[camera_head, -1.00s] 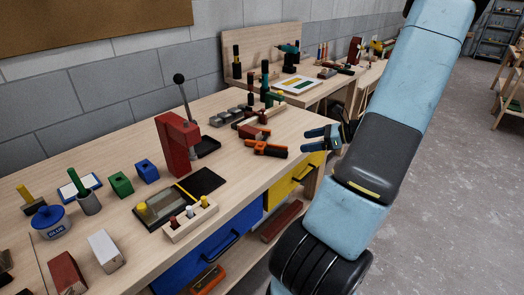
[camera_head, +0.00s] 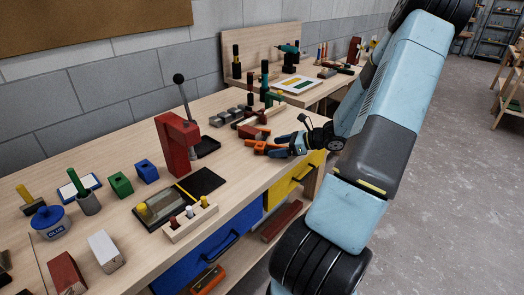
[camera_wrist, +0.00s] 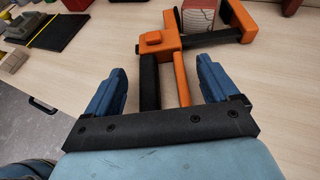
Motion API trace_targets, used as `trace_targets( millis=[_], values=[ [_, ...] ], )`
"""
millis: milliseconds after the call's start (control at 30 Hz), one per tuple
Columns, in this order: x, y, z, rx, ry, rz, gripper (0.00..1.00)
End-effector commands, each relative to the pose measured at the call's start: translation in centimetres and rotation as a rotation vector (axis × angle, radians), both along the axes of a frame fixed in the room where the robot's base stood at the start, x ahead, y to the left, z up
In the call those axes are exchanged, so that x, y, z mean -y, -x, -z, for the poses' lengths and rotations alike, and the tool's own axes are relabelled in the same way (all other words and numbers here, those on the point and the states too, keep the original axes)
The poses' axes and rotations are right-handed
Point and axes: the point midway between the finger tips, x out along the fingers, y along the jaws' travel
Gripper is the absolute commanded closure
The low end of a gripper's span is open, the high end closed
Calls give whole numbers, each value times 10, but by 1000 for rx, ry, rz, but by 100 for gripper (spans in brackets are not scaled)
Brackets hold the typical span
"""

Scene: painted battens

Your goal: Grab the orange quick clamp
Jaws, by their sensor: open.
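The orange quick clamp (camera_wrist: 182,78) lies on the bench top, with orange and black parts. In the wrist view its black handle and an orange bar extend between the two blue fingers of my gripper (camera_wrist: 160,88). The fingers stand apart on either side, with a gap to each. In the head view the orange quick clamp (camera_head: 262,146) is near the bench's right front edge, partly hidden by my gripper (camera_head: 286,148), which reaches it from the right.
A reddish block (camera_wrist: 199,17) lies at the clamp's far end. A red press (camera_head: 177,145) stands to the left. A black mat (camera_head: 200,182) and a wooden holder (camera_head: 190,220) lie nearer. Bare bench surrounds the clamp's right side.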

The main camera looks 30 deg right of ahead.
Motion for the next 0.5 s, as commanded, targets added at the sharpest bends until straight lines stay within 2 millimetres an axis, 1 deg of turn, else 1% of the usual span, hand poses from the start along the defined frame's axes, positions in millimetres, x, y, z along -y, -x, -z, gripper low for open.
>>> trace_targets(
  millis=[33, 133, 400, 500],
  values=[
    [-4, -4, 2, -1, -1, -1, 12],
    [-9, -8, 5, -1, -2, 1, 12],
    [-10, -10, 6, -1, 0, 0, 12],
    [-10, -10, 6, -1, 1, 0, 22]
  ],
)
